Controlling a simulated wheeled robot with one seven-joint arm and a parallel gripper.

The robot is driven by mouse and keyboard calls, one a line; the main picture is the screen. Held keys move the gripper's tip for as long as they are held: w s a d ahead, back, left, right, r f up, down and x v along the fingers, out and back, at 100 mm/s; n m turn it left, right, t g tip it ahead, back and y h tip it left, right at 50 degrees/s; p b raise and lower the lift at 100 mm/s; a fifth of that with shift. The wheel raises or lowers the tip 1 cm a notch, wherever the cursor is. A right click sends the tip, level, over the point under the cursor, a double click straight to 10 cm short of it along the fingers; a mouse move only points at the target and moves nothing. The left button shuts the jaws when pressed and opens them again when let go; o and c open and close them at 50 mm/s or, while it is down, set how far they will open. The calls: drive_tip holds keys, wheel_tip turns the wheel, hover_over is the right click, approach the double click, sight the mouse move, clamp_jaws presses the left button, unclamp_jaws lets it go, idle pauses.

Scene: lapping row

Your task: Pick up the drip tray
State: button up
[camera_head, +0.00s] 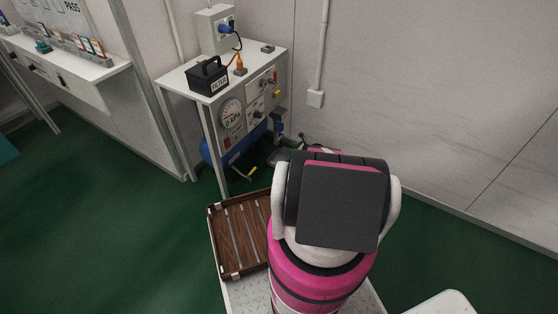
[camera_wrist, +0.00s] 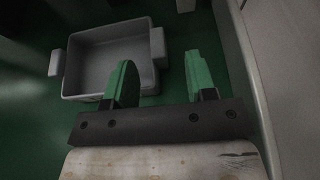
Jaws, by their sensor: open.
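A grey, rectangular, open-topped tray (camera_wrist: 98,58) with a tab at each side sits on the green floor in the wrist view; I take it to be the drip tray. It looks empty. My gripper (camera_wrist: 160,62) is open, with two green fingers apart and nothing between them. The left finger overlaps the tray's near right corner in the picture; the right finger is to the right of it. I cannot tell whether they touch.
A white bench (camera_head: 233,72) with a black box (camera_head: 207,77), a gauge and a blue tank below stands against the wall. A brown slatted tray (camera_head: 238,235) is left of my arm. A pale wall is close on the right in the wrist view. Green floor is clear at left.

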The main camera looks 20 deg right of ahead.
sight(286, 149)
drive_tip(key=x, duration=0.5)
drive_tip(key=shift+w+a+f, duration=0.1)
drive_tip(key=shift+a+f, duration=0.15)
drive_tip(key=shift+a, duration=0.1)
clamp_jaws()
